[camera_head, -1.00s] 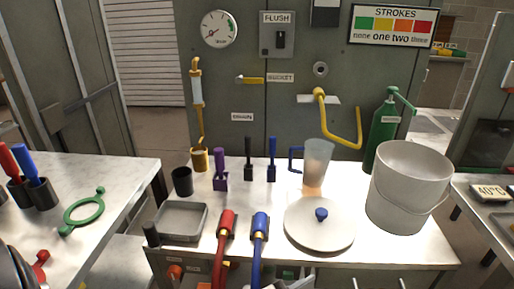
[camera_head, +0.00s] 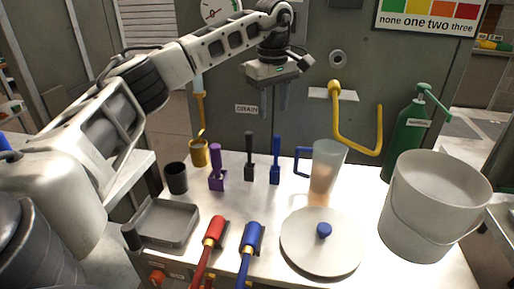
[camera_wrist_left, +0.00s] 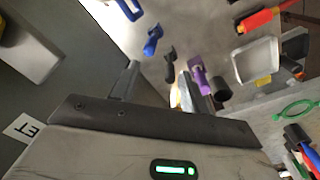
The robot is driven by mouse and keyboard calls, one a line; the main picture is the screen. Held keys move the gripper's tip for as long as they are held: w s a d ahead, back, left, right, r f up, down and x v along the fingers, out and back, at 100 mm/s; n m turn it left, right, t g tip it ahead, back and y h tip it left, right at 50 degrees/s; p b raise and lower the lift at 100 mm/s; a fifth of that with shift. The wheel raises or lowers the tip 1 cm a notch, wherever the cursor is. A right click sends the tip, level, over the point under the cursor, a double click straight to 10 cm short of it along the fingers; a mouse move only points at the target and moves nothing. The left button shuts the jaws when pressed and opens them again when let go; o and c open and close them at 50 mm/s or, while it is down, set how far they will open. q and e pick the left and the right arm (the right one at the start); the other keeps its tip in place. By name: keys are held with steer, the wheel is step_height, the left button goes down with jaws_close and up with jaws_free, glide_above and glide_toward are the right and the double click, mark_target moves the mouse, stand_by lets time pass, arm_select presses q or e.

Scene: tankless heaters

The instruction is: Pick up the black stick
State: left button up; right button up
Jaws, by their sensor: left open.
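The black stick (camera_head: 249,156) stands upright in a small black base on the white table, between a purple stick (camera_head: 216,168) and a blue stick (camera_head: 275,161). In the left wrist view the black stick (camera_wrist_left: 170,68) lies just beyond the fingers. My left gripper (camera_head: 275,100) is raised above and behind the row of sticks, fingers pointing down. It is open and empty, apart from the black stick. My right gripper is not in view.
A clear pitcher (camera_head: 324,172) with a blue handle stands right of the sticks. A black cup (camera_head: 176,178) is to the left. A grey tray (camera_head: 168,222), a round lid (camera_head: 318,258) and a white bucket (camera_head: 433,215) are around. A yellow hooked pipe (camera_head: 343,125) juts from the cabinet behind.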

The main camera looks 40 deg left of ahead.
arm_select(q)
steer(key=y, duration=0.1)
glide_toward(250, 133)
steer(key=shift+y, duration=0.3)
steer(key=f, duration=0.6)
steer(key=shift+w+a+f+b, duration=0.2)
steer(key=shift+w+a+b, duration=0.15)
steer(key=shift+w+b, duration=0.05)
steer(key=shift+a+f, duration=0.2)
steer(key=shift+f, duration=1.2)
steer(key=shift+a+f, duration=0.2)
steer(key=shift+f, duration=1.15)
jaws_close()
